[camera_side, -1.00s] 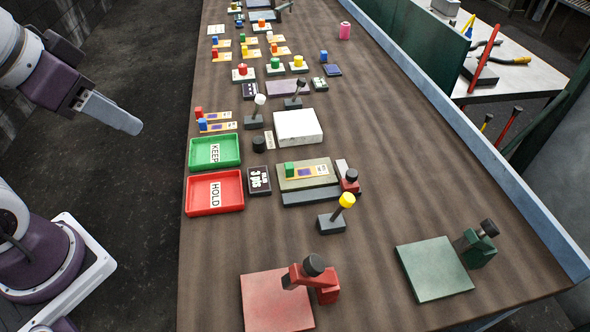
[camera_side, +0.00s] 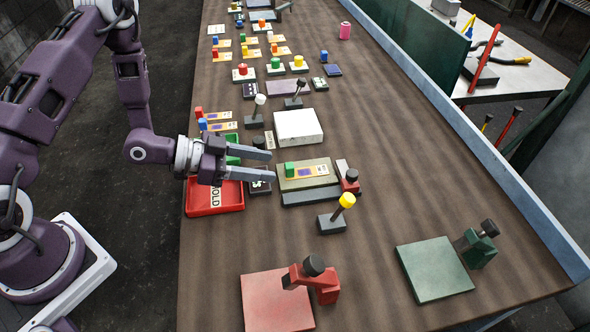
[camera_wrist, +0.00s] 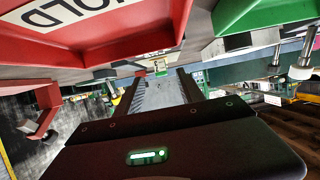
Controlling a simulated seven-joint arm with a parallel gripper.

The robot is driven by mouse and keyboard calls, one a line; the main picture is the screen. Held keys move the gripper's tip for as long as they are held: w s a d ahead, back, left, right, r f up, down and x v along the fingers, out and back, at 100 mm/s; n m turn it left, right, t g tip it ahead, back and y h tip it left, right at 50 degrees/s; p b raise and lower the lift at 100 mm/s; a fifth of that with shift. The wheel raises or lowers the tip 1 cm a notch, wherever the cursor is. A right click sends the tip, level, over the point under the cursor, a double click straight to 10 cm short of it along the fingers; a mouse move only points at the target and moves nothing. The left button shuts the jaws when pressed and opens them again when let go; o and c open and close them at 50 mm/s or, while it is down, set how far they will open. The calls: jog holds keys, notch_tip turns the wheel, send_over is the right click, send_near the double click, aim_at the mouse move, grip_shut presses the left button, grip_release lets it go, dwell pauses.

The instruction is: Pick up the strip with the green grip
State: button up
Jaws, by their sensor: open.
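The strip with the green grip (camera_side: 308,171) lies flat on a grey-green block (camera_side: 325,180) in the side view. Its green grip is at the left end, and a purple patch marks its middle. My gripper (camera_side: 271,167) is open and empty, its fingers pointing right toward the green grip, to the left of it and apart from it. In the wrist view a small green and pale thing (camera_wrist: 160,68) shows between the finger ends; it looks like the strip's grip end, but is too small to be sure.
My gripper is over the red HOLD tray (camera_side: 233,205) and partly hides the green KEEP tray (camera_side: 232,138) and a dark label plate (camera_side: 262,187). A red stamp-like tool (camera_side: 350,186) stands right of the block, and a yellow-knobbed lever (camera_side: 345,203) in front. Two strips (camera_side: 220,127) lie behind.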

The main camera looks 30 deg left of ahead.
aim_at(286, 166)
jog(key=x, duration=0.4)
jog(key=shift+w+d+r, duration=0.15)
jog(key=shift+w+r, duration=0.05)
jog(key=shift+w, duration=0.05)
grip_shut()
jog(key=shift+r, duration=0.1)
notch_tip(286, 166, up, 9)
jog(key=s+a+r+n+t+y, duration=0.2)
jog(key=a+r+n+y, duration=0.3)
jog(key=a+r, duration=0.4)
jog(key=a+t, duration=0.1)
jog(key=a, duration=0.3)
jog(key=shift+s+a+r+n+y, duration=0.15)
jog(key=shift+a+n+y, duration=0.15)
